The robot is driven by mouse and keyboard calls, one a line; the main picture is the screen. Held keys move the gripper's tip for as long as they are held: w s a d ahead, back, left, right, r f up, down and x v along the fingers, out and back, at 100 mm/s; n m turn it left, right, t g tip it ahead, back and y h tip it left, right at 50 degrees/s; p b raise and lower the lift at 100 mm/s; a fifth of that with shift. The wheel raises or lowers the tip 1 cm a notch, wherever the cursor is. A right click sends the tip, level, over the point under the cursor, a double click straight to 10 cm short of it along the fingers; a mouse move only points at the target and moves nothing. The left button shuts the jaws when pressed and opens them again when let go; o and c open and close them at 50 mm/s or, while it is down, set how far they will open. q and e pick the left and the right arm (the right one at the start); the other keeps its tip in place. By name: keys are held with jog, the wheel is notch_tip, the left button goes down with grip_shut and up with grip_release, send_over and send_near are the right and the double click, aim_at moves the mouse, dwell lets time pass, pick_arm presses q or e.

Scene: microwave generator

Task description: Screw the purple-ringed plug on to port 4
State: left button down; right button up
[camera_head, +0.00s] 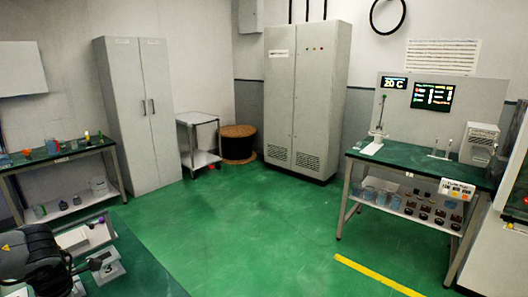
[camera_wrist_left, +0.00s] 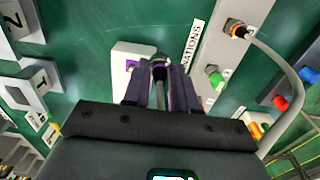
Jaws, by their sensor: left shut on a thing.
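In the left wrist view my left gripper (camera_wrist_left: 159,82) is shut on a dark metallic plug (camera_wrist_left: 160,68) that shows between its two fingers. The plug's ring is mostly hidden by the fingers, so I cannot make out its colour clearly. A pale block (camera_wrist_left: 125,55) with a small purple mark lies just beyond and left of the fingers. Grey blocks numbered 1 (camera_wrist_left: 35,82) and 2 (camera_wrist_left: 20,28) stand at the left. I cannot pick out a port marked 4. In the head view my left arm is at the bottom left. My right gripper is not in view.
In the wrist view a pale panel (camera_wrist_left: 213,45) at the right carries a connector (camera_wrist_left: 237,29) with a grey cable (camera_wrist_left: 290,75) looping down. A green plug (camera_wrist_left: 214,76), a red plug (camera_wrist_left: 281,102) and an orange one (camera_wrist_left: 259,131) are nearby. Green bench surface shows beyond the fingers.

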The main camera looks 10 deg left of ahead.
pick_arm(q)
jog(key=shift+w+d+f+b, duration=0.1)
jog(key=shift+w+d+b, duration=0.15)
jog(key=shift+d, duration=0.65)
jog(key=shift+w+d+f+b, duration=0.15)
jog(key=shift+w+d, duration=0.1)
jog(key=shift+d, duration=0.6)
jog(key=d, duration=0.2)
jog(key=w+d+b, duration=0.1)
jog(key=d, duration=0.1)
jog(key=shift+w+d+f, duration=0.15)
jog(key=shift+w+d, duration=0.05)
jog(key=shift+d, duration=0.2)
jog(key=shift+d, duration=0.1)
jog(key=shift+w+d+f, duration=0.1)
jog(key=shift+w+d, duration=0.1)
jog(key=shift+d, duration=0.55)
jog(key=shift+w+d+f, duration=0.1)
jog(key=shift+w+d, duration=0.15)
jog(key=shift+d, duration=0.55)
jog(key=shift+w+d, duration=0.2)
jog(key=shift+d, duration=0.55)
jog(key=shift+d+p, duration=0.1)
jog(key=shift+p, duration=0.2)
